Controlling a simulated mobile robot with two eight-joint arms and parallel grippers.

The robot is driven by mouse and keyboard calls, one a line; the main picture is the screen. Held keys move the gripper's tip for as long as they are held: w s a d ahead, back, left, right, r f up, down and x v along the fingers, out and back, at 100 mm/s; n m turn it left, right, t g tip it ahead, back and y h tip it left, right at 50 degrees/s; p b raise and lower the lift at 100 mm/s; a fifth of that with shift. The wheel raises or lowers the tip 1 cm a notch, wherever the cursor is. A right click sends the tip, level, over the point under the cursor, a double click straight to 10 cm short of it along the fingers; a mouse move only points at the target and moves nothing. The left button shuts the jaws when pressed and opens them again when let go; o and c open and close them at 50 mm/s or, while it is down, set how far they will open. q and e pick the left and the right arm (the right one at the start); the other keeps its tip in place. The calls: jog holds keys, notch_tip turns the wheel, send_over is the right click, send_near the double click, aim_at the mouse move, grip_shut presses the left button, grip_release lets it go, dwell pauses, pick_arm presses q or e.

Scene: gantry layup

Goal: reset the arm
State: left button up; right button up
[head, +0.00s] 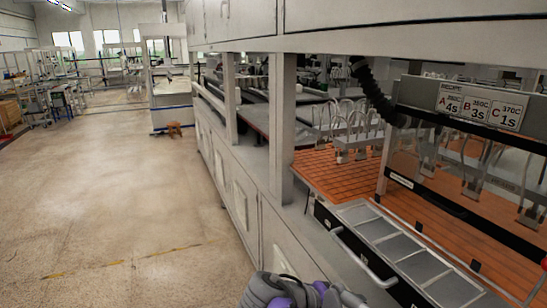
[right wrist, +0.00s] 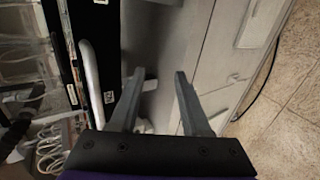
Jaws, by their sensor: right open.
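My right gripper (right wrist: 158,78) shows in the right wrist view with its two grey fingers apart and nothing between them. It hangs in the air in front of a grey cabinet front. In the head view a grey and purple part of one of my arms shows at the bottom edge, close to the cabinet side. My left gripper is not in view.
The long cabinet (head: 238,190) runs along the right with a post (head: 282,130) rising from it. A tray with metal panels (head: 398,247) and a handle (head: 365,262) sits by orange tiled mats (head: 345,178). A small brown stool (head: 174,129) stands far off. The floor (head: 120,215) at left is clear.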

jog(key=s+d+f+m+t+y, duration=0.1)
jog(key=s+f+m+y, duration=0.4)
jog(key=s+f+y, duration=0.5)
jog(key=s+f, duration=0.5)
jog(key=f, duration=0.2)
jog(key=shift+d+f+y, duration=0.15)
jog(key=shift+d+y, duration=0.15)
jog(key=shift+d, duration=0.05)
